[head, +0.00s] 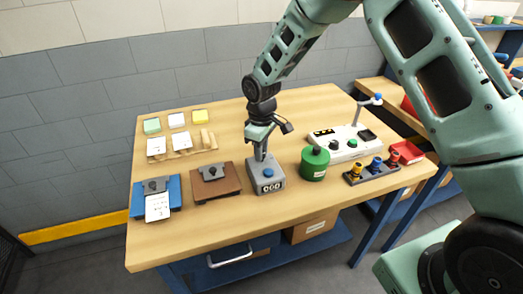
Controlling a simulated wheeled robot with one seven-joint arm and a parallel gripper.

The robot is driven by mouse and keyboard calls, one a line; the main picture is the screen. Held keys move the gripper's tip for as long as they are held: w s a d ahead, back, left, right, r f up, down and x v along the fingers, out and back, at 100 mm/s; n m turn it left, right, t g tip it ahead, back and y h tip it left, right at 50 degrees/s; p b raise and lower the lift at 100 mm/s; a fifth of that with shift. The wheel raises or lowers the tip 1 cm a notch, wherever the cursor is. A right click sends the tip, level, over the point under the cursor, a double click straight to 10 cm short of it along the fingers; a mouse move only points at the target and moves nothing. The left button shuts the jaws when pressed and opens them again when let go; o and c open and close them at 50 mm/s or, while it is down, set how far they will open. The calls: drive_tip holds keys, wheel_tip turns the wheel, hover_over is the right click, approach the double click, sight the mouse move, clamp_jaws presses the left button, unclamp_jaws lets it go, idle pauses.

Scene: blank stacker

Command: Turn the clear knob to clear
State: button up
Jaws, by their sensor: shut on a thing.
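The grey counter box (265,186) stands near the middle of the table, with a round blue button (268,173) on its sloped face and a small display (272,188) that seems to read zeros. My gripper (261,156) points down at the back of the box's top, its fingers close together. They are shut on a small part there, which I take to be the clear knob. The fingers hide the knob, so its angle and any marking cannot be seen.
A green canister (314,163) stands close to the right of the box. A brown block with a clip (215,181) lies to the left. A white panel (340,142) with knobs stands behind right. The table's front strip is clear.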

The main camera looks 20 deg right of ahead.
drive_tip(key=shift+r, duration=0.1)
drive_tip(key=o, duration=1)
wheel_tip(320, 180, up, 17)
drive_tip(key=b, duration=0.3)
drive_tip(key=shift+r, duration=0.2)
drive_tip(key=s+a, duration=0.4)
drive_tip(key=s, duration=0.5)
drive_tip(key=s+a, duration=0.4)
drive_tip(key=s, duration=0.6)
drive_tip(key=shift+m+y, duration=0.3)
drive_tip(key=shift+m, duration=0.2)
drive_tip(key=s+f, duration=0.1)
drive_tip(key=s, duration=0.4)
drive_tip(key=s+d+f, duration=0.1)
drive_tip(key=s, duration=0.4)
drive_tip(key=s+f, duration=0.1)
drive_tip(key=s, duration=0.4)
drive_tip(key=shift+s+d+f, duration=0.1)
drive_tip(key=shift+d+f, duration=0.25)
